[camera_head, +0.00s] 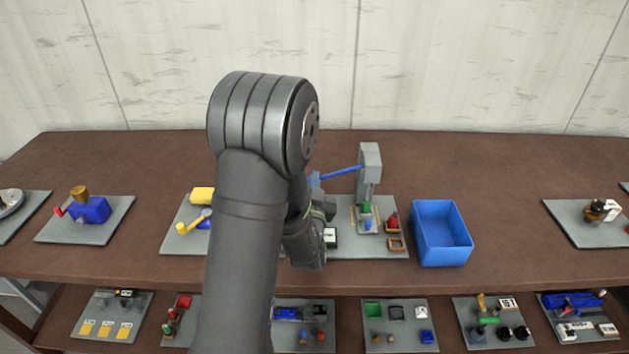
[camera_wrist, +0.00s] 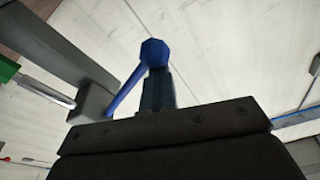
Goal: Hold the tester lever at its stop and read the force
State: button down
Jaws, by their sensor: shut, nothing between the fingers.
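The tester is a grey column (camera_head: 369,165) with an overhanging head, on a grey board (camera_head: 390,247). Its blue lever (camera_head: 343,171) reaches left from the head and slopes slightly down. In the wrist view the lever (camera_wrist: 127,92) ends in a round blue knob (camera_wrist: 153,52). My gripper (camera_head: 314,180) is shut and empty, with its fingertips (camera_wrist: 156,76) at the knob. I cannot tell whether they touch it. A small pale-faced box (camera_head: 330,237), perhaps the readout, stands beside my wrist. No figure is legible on it. My arm hides part of the board.
A blue bin (camera_head: 441,233) stands right of the tester. Small red and brown parts (camera_head: 393,222) lie near the column. A yellow block (camera_head: 202,195) and yellow-handled part (camera_head: 195,222) lie left of my arm. Other boards fill the lower shelf.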

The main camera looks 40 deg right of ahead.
jog(key=shift+a+f, duration=0.1)
jog(key=shift+f, duration=0.15)
notch_tip(320, 180, up, 4)
jog(key=d, duration=0.1)
jog(key=v, duration=1)
jog(key=shift+d+r, duration=0.15)
jog(key=shift+r, duration=0.05)
jog(key=w+d+f, duration=0.2)
jog(key=w+d, duration=0.4)
jog(key=shift+w, duration=0.35)
